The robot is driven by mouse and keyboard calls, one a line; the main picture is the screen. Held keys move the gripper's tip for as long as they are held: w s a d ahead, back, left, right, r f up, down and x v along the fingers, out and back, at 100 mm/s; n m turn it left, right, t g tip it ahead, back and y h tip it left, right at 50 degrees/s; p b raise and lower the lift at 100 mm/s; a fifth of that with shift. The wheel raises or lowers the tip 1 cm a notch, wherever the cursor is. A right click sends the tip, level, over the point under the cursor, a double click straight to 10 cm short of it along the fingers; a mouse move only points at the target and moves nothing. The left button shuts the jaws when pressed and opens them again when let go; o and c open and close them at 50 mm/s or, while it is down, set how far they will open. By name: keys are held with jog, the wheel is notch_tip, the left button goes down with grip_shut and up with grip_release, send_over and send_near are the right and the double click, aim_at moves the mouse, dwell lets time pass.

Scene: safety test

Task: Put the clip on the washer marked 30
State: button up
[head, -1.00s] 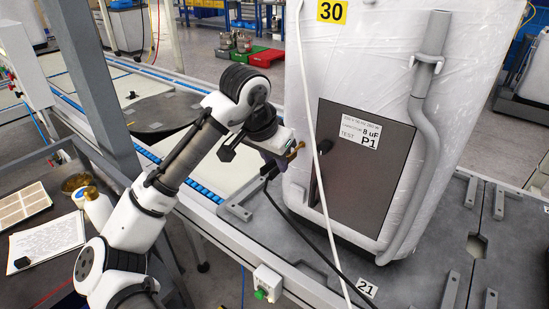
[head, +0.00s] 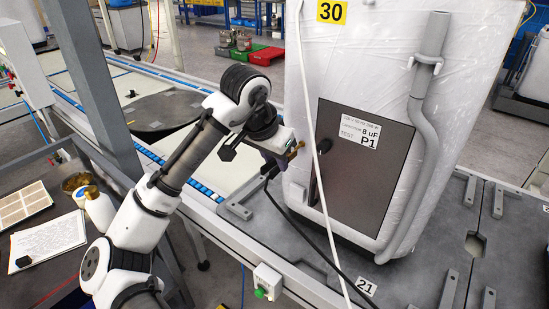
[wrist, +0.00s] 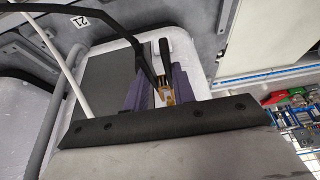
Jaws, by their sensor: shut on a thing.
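The washer marked 30 (head: 388,75) is a white, film-wrapped cabinet standing on the grey line plate in the head view. A yellow label 30 (head: 332,11) is on its upper front. A dark panel (head: 352,195) with a paper tag is on its front. My gripper (head: 283,150) is at the left edge of the washer; its purple fingers also show in the wrist view (wrist: 160,88). It is shut on the clip (wrist: 167,97), a brass-coloured piece with a black handle. The clip's tip (head: 296,149) shows beside the washer's edge; whether it touches is unclear.
A black cable (head: 297,233) hangs from the clip to the plate, and a white hose (head: 321,170) runs down the washer's front. A grey drain pipe (head: 425,120) is on the right. A frame post (head: 92,80) stands left.

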jog(key=shift+w, duration=0.1)
jog(key=shift+w+d+p, duration=0.4)
jog(key=shift+w+d, duration=0.15)
jog(key=shift+w, duration=0.1)
jog(key=shift+w+d, duration=0.1)
jog(key=shift+w, duration=0.1)
dwell(0.4)
jog(key=shift+w+d+p, duration=0.25)
jog(key=shift+w+p, duration=0.05)
jog(key=shift+p, duration=0.05)
dwell(0.7)
jog(key=o, duration=0.9)
jog(key=v, duration=1.4)
jog(key=shift+f, duration=0.1)
